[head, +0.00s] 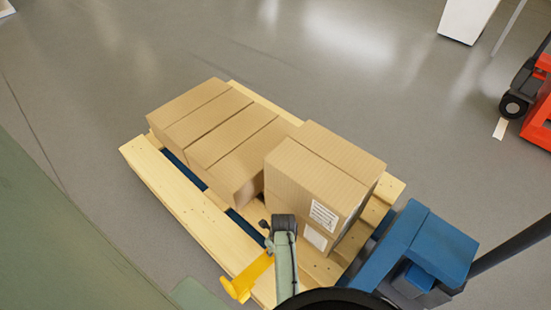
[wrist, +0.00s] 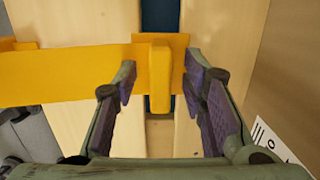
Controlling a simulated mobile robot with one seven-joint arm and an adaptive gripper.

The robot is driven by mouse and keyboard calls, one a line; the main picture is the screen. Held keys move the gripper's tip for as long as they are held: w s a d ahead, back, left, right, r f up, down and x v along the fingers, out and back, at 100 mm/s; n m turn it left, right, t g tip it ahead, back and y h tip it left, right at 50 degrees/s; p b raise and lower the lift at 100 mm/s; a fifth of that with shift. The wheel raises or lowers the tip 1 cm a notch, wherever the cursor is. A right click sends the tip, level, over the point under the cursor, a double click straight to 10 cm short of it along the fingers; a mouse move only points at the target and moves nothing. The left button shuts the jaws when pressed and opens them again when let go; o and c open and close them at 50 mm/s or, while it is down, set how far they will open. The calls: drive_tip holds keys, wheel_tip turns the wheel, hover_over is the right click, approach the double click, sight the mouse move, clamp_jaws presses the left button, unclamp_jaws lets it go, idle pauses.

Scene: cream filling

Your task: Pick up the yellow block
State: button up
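The yellow block (head: 243,283) shows in the head view at the front edge of the wooden pallet, partly hidden behind my arm. In the wrist view the yellow block (wrist: 160,80) has a long flat arm running to the left and a short upright part in the middle. My gripper (wrist: 160,68) is open, with one finger on each side of that upright part. Gaps show between the fingers and the block. In the head view my gripper (head: 268,236) is at the pallet's near side and is mostly hidden by my wrist.
The pallet (head: 180,202) carries several cardboard boxes (head: 320,165); a stacked pair stands close to the right of my gripper. A blue pallet jack (head: 425,245) is at the right. A red machine (head: 540,125) stands at the far right.

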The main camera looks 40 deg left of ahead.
drive_tip(key=shift+f, duration=0.25)
drive_tip(key=shift+c, duration=0.5)
clamp_jaws()
